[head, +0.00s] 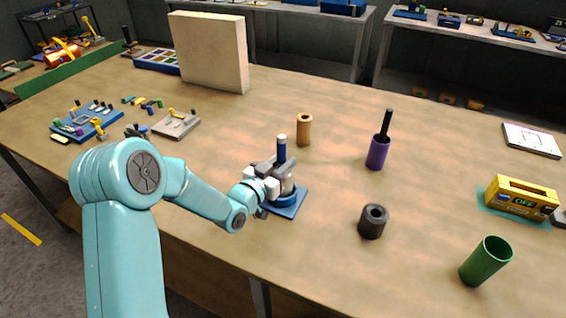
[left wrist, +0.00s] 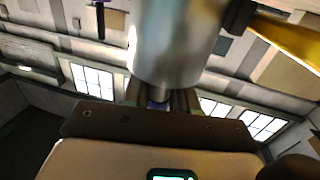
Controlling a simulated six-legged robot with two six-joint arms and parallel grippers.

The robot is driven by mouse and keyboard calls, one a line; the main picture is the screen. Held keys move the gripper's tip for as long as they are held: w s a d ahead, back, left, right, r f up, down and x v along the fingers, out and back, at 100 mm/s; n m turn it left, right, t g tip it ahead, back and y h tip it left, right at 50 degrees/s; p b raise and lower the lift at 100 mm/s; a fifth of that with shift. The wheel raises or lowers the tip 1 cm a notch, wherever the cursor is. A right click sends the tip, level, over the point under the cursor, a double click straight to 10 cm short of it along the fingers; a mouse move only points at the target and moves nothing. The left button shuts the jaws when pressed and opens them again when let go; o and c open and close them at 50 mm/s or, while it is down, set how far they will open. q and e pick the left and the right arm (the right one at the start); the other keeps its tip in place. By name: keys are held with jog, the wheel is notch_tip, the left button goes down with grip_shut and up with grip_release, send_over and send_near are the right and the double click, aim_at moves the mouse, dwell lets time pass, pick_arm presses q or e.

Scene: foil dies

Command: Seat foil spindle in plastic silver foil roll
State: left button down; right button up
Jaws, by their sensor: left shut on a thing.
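The foil spindle (head: 281,150) is an upright blue rod with a white tip that sticks up above my left gripper (head: 277,175). The gripper is shut on it. The silver foil roll (head: 288,187) stands upright just below the jaws, on a square blue base (head: 288,209). In the left wrist view, which looks upside down, the silver roll (left wrist: 176,45) is large and a bit of the blue spindle (left wrist: 158,104) shows between the fingers. The spindle lines up with the roll, but the jaws hide how deep it sits. My right gripper is not in view.
A tan roll (head: 304,130) stands behind. A purple roll (head: 377,154) with a black rod (head: 387,122), a dark roll (head: 373,223) and a green tube (head: 486,262) stand to the right. A yellow box (head: 521,196) reads OFF. A beige panel (head: 210,52) stands at the back.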

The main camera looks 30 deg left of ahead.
pick_arm(q)
jog(key=shift+f, duration=0.1)
jog(key=shift+f+b, duration=0.15)
jog(key=shift+b, duration=0.15)
jog(key=c, duration=0.9)
grip_release()
jog(key=shift+w, duration=0.1)
